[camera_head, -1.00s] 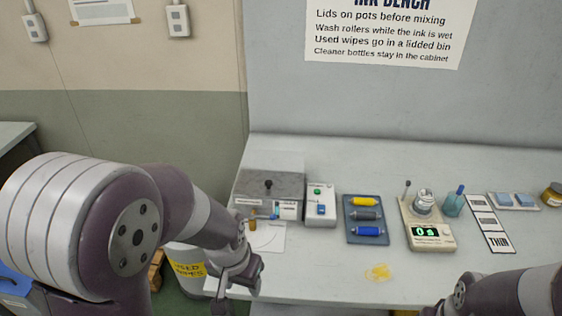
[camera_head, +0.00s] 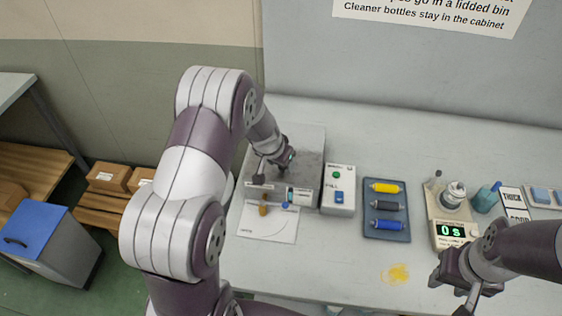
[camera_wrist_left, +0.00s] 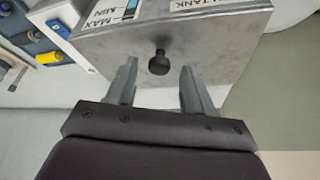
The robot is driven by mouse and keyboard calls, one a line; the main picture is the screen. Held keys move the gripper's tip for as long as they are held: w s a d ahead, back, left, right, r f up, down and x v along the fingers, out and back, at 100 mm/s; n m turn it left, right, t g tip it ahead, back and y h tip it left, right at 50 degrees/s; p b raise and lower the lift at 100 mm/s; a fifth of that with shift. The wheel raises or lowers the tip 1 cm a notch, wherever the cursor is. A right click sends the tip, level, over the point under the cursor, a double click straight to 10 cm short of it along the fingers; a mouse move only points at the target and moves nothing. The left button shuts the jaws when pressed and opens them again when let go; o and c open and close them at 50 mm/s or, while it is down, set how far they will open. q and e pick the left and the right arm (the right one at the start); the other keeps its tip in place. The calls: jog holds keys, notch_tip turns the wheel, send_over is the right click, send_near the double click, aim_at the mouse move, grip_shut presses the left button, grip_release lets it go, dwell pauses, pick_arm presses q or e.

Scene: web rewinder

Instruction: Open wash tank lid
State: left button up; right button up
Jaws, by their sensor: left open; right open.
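The wash tank (camera_head: 312,165) is a grey metal box at the back left of the bench. Its flat lid (camera_wrist_left: 205,55) fills the upper part of the left wrist view and looks closed. A black knob (camera_wrist_left: 159,63) stands up from the lid. My left gripper (camera_wrist_left: 155,85) is open, its two fingers on either side of the knob and apart from it. In the head view my left gripper (camera_head: 272,166) is over the tank and hides the knob. My right gripper (camera_head: 468,284) is open and empty over the bench's front right.
A control box (camera_head: 338,190) with green and blue buttons stands just right of the tank. Beyond it are a tray of rollers (camera_head: 386,222) and a scale (camera_head: 452,232). A yellow smear (camera_head: 396,273) marks the bench front.

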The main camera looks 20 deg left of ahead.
pick_arm(q)
jog(key=shift+w+f, duration=0.1)
jog(key=shift+f, duration=0.2)
jog(key=shift+d+r, duration=0.1)
